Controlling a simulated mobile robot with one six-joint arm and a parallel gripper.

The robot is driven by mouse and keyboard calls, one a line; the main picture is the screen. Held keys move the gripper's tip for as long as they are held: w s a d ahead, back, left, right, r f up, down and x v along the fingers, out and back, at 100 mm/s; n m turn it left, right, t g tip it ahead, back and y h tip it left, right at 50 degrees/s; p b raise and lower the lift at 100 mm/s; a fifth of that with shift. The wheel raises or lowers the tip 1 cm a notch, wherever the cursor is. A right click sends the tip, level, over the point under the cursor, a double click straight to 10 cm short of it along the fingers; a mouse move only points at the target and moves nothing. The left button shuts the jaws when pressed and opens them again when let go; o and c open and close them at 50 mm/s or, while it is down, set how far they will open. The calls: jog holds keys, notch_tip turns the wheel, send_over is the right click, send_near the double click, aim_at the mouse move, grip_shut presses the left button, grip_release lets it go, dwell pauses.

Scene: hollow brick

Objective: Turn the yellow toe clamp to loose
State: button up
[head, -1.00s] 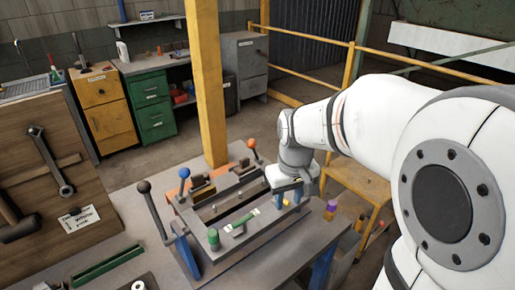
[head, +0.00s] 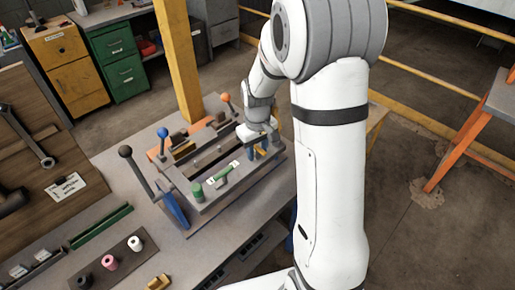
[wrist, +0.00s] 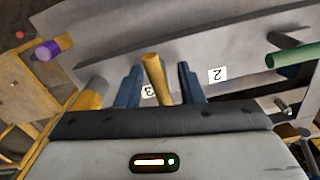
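In the wrist view a yellow handle (wrist: 153,75), apparently the yellow toe clamp's, stands between my gripper's two blue fingers (wrist: 158,88). Gaps show on both sides of it, so the gripper looks open around it, not closed on it. Labels "3" (wrist: 148,91) and "2" (wrist: 217,75) lie behind. In the head view my gripper (head: 260,146) is low over the near right side of the grey fixture (head: 216,208), with a bit of yellow below it. The clamp's toe and its turn position are hidden.
A green handle (wrist: 290,58) is to the right in the wrist view, and a purple-ended piece (wrist: 47,50) is to the left. Levers with black (head: 125,151), blue (head: 162,132) and orange (head: 225,98) knobs stand around the fixture. A yellow post (head: 178,60) rises behind.

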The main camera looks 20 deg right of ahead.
jog(key=shift+f, duration=0.25)
